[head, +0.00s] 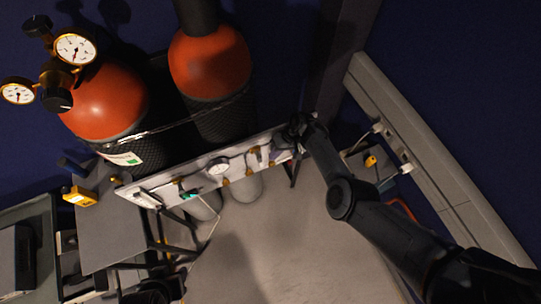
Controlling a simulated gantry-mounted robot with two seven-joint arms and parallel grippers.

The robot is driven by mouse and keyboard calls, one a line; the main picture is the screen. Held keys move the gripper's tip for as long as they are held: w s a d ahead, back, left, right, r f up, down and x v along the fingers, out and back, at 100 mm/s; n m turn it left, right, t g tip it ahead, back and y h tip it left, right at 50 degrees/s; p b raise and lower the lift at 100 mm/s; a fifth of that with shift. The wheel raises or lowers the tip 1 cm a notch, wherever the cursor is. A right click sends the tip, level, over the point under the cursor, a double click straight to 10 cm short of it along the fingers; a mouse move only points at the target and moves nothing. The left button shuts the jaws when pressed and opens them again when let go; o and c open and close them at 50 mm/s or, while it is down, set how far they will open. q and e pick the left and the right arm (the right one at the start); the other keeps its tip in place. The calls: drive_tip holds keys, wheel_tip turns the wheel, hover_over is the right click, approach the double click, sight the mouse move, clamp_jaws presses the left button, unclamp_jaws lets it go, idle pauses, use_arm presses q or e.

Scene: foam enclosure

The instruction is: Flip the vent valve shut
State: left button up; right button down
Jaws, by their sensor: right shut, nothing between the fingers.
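A pale valve panel (150,188) runs slantwise in front of two orange-topped gas cylinders. It carries a round white gauge (218,166), a green-handled part (190,196) and several brass fittings. I cannot tell which fitting is the vent valve or how its handle is turned. My right arm comes in from the lower right. My right gripper (297,132) is shut and empty at the panel's right end; its dark fingers hide part of that end. Whether it touches a fitting is unclear. I cannot make out my left gripper.
The cylinders (108,100) (210,62) stand behind the panel, with two dial gauges (75,48) at upper left. A grey table (108,235) with a yellow device (79,196) is at left. A pale rail (430,160) runs down the right. The floor (270,250) is clear.

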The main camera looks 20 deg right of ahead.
drive_tip(key=shift+p+v, duration=0.7)
drive_tip(key=shift+v, duration=2)
